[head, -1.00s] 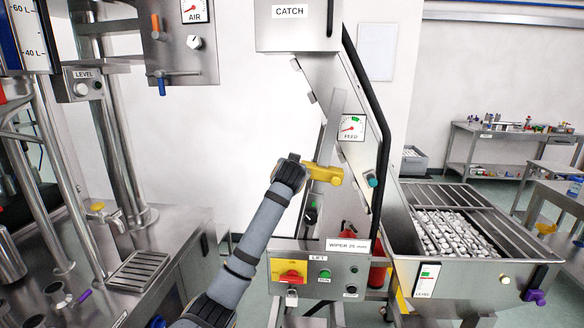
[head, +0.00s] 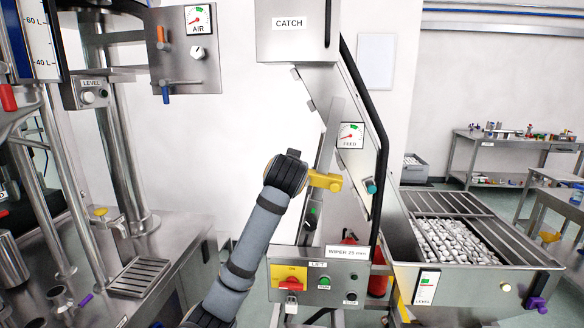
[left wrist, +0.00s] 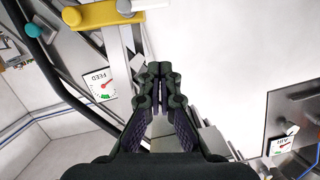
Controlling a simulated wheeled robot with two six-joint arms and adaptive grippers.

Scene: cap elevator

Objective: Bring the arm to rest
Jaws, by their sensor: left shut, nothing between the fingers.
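My left gripper (left wrist: 160,88) shows in the left wrist view with its dark fingers together and nothing between them. It points into open space in front of the white wall, apart from the machine. In the head view my left arm rises from the bottom centre and its wrist stands in front of the cap elevator (head: 352,95). The fingers are hidden there behind the wrist. The yellow clamp (head: 325,180) on the elevator appears just right of the wrist; I cannot tell the gap in depth. My right gripper is not in view.
The LIFT control box (head: 318,283) is below, right of my forearm. A hopper of caps (head: 480,272) stands at right. The FEED gauge (head: 350,135) is on the elevator. A steel machine with an AIR panel (head: 182,50) fills the left. White wall lies between.

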